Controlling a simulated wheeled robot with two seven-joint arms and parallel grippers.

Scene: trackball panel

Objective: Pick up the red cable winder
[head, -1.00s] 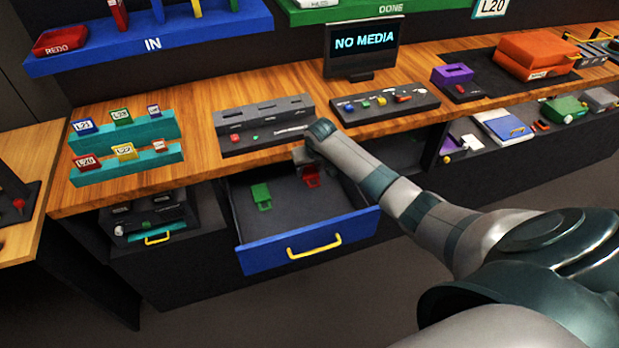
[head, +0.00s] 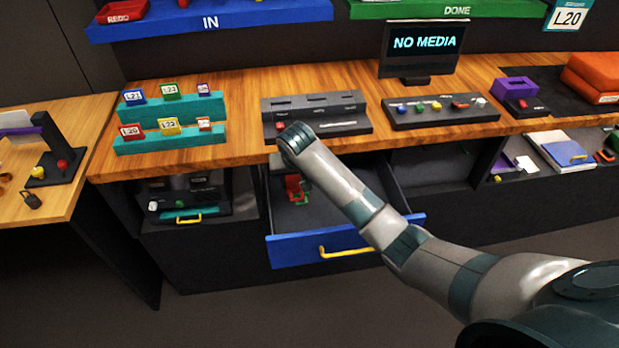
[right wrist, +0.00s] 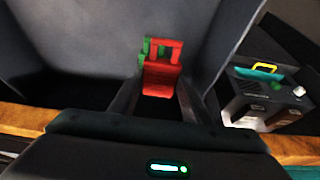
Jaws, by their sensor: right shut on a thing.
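The red cable winder (head: 292,184) shows in the head view below my right wrist, over the left part of the open blue-fronted drawer (head: 385,244). In the right wrist view the red winder (right wrist: 161,78) sits between the two dark fingers of my right gripper (right wrist: 160,97), which is shut on it. My arm and hand hide part of the drawer in the head view. A green piece (right wrist: 146,49) shows just behind the winder, partly covered by it. I cannot tell how far the winder is above the drawer floor. My left gripper is not in view.
The wooden counter (head: 240,128) overhangs the drawer closely. On it stand a dark slotted box (head: 350,107), a button panel (head: 440,111) and teal card racks (head: 172,137). A dark unit with a yellow handle (head: 188,218) is left of the drawer. The floor in front is clear.

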